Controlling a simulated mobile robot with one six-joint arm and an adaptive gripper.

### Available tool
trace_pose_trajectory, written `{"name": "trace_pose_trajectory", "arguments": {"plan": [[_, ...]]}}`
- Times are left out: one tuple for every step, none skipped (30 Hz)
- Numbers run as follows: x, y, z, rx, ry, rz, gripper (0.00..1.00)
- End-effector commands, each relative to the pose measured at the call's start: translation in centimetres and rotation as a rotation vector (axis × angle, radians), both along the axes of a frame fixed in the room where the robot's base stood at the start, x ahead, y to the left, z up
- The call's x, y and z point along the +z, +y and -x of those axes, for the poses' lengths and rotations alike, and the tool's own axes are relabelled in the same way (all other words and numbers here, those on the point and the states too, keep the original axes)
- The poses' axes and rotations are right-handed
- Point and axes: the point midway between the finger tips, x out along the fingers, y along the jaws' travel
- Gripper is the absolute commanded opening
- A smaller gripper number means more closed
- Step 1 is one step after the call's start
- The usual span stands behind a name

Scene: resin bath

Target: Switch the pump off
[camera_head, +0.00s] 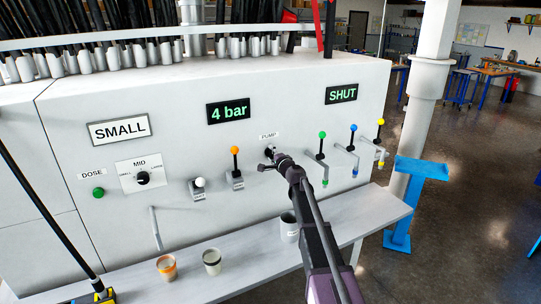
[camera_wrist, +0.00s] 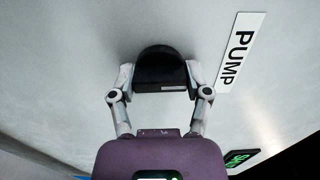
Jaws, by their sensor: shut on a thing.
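The pump knob (camera_wrist: 161,70) is black and round, set on the pale machine panel beside the PUMP label (camera_wrist: 240,52). My gripper (camera_wrist: 161,90) is shut on the knob, one finger on each side of it. In the head view my gripper (camera_head: 270,160) reaches the panel just below the PUMP label (camera_head: 269,136), and it largely hides the knob there. The knob's pointer direction cannot be told.
Displays read "4 bar" (camera_head: 228,111) and "SHUT" (camera_head: 341,94). Cups, including an orange one (camera_head: 167,267), stand on the shelf (camera_head: 255,262) below.

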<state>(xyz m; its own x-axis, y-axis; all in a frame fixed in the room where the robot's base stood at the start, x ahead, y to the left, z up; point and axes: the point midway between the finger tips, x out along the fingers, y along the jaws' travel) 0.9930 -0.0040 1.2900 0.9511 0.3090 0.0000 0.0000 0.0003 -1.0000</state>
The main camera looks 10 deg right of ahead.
Motion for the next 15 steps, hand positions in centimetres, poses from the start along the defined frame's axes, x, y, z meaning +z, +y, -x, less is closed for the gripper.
{"name": "trace_pose_trajectory", "arguments": {"plan": [[0.01, -0.02, -0.05, -0.001, -0.002, 0.008, 0.15], [0.01, -0.01, -0.04, -0.001, -0.003, 0.010, 0.15], [0.01, 0.00, -0.05, -0.001, -0.005, 0.014, 0.15], [0.01, 0.00, -0.05, -0.001, -0.005, 0.015, 0.15], [0.01, 0.00, -0.05, -0.001, -0.006, 0.017, 0.15], [0.01, 0.00, -0.06, -0.001, -0.006, 0.017, 0.15], [0.01, 0.01, -0.06, -0.001, -0.006, 0.018, 0.15], [0.01, 0.01, -0.07, -0.001, -0.006, 0.018, 0.15], [0.01, 0.02, -0.07, -0.001, -0.006, 0.017, 0.15], [0.01, 0.02, -0.07, -0.001, -0.006, 0.018, 0.15], [0.01, 0.02, -0.07, -0.001, -0.006, 0.017, 0.15], [0.01, 0.02, -0.08, -0.001, -0.006, 0.017, 0.15], [0.01, 0.03, -0.07, -0.001, -0.006, 0.017, 0.15], [0.01, 0.03, -0.07, -0.001, -0.006, 0.017, 0.66], [0.01, 0.04, -0.07, -0.001, -0.006, 0.017, 0.78]]}}
